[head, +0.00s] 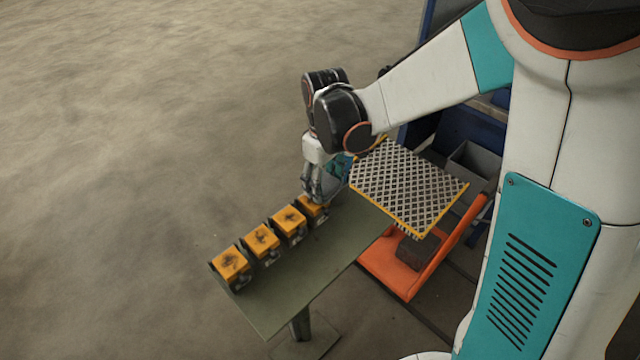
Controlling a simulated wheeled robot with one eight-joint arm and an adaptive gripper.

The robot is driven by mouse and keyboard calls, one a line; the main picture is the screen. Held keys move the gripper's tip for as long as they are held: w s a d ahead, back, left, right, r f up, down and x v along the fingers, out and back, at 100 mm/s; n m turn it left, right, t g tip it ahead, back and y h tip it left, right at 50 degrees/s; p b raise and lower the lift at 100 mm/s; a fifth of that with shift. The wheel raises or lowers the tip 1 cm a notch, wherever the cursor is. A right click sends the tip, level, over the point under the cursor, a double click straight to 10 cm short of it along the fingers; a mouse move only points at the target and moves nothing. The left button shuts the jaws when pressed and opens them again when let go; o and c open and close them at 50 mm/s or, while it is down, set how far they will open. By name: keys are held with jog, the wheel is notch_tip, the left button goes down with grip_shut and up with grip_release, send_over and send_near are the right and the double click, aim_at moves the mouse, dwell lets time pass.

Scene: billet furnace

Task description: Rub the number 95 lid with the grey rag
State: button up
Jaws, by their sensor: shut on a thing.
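Several boxes with orange lids stand in a row along the green table (303,285). They are the nearest box (231,262), the second box (262,239), the third box (289,219) and the farthest box (313,206). Dark marks show on the lids, but no number is readable, so I cannot tell which is 95. My gripper (314,193) points down at the farthest box, at or just above its lid, and hides part of it. It is shut on a small greyish thing that looks like the grey rag; its outline is hard to make out.
A metal mesh panel with yellow edges (408,185) lies right of the table's far end. Below it is an orange tray or cart (385,270) with a dark block (412,254). Grey bins (470,165) stand behind. The floor at left is clear.

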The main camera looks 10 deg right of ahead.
jog(key=shift+s+a+f, duration=0.1)
jog(key=shift+s+a, duration=0.4)
jog(key=shift+a, duration=0.15)
jog(key=shift+s+a+f, duration=0.1)
jog(key=shift+s+a, duration=0.35)
jog(key=shift+a, duration=0.2)
jog(key=shift+s+a+r, duration=0.1)
jog(key=shift+s+a, duration=0.35)
jog(key=shift+a, duration=0.25)
jog(key=shift+s+a+r, duration=0.1)
jog(key=shift+s+a, duration=0.3)
jog(key=shift+a, duration=0.3)
notch_tip(320, 180, up, 6)
jog(key=p, duration=0.3)
jog(key=shift+p, duration=0.4)
notch_tip(320, 180, up, 3)
jog(key=shift+d+p, duration=0.1)
jog(key=shift+p, duration=0.95)
